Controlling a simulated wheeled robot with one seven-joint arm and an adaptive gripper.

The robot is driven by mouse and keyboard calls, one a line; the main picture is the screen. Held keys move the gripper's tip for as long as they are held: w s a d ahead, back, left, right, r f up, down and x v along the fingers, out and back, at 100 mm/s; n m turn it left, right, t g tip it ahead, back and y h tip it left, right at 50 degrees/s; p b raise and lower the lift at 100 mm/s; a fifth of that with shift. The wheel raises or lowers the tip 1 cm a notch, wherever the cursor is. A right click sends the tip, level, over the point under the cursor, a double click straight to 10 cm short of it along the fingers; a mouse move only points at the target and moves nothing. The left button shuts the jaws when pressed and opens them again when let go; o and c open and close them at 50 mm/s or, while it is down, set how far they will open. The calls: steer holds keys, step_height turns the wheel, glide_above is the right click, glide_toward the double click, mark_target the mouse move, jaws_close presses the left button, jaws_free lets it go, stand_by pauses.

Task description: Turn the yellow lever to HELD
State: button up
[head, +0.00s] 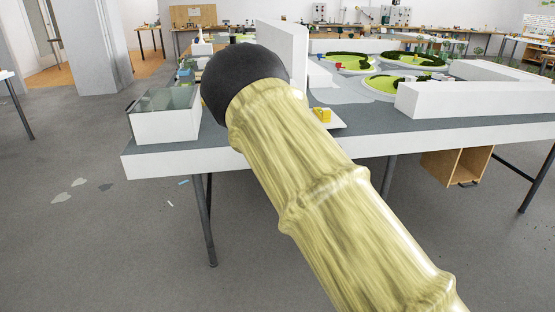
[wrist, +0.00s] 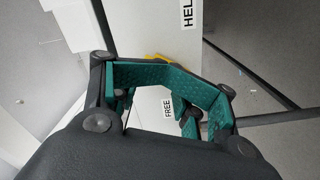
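The yellow lever (wrist: 153,57) shows in the wrist view as a small yellow strip just past the upper edge of my gripper, and the green-padded finger hides the rest. It lies between the FREE label (wrist: 167,107) and a partly cut-off label reading "HEL" (wrist: 187,12), both on a white plate (wrist: 160,30). I cannot tell which label it points to. My gripper (wrist: 163,98) is open and empty, with the FREE label visible through its gap. I cannot tell whether a finger touches the lever. In the head view a yellow piece (head: 322,114) sits on a small white plate near the table's front edge; my gripper is hidden there.
The grey-topped table (head: 380,125) carries white walls (head: 465,100) and green landscape discs (head: 345,62). A glass-sided box (head: 165,112) stands at its left corner. My arm covers the middle of the head view. The floor in front is mostly clear.

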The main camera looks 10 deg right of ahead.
steer(key=shift+n, duration=0.7)
steer(key=o, duration=0.6)
steer(key=shift+f, duration=0.1)
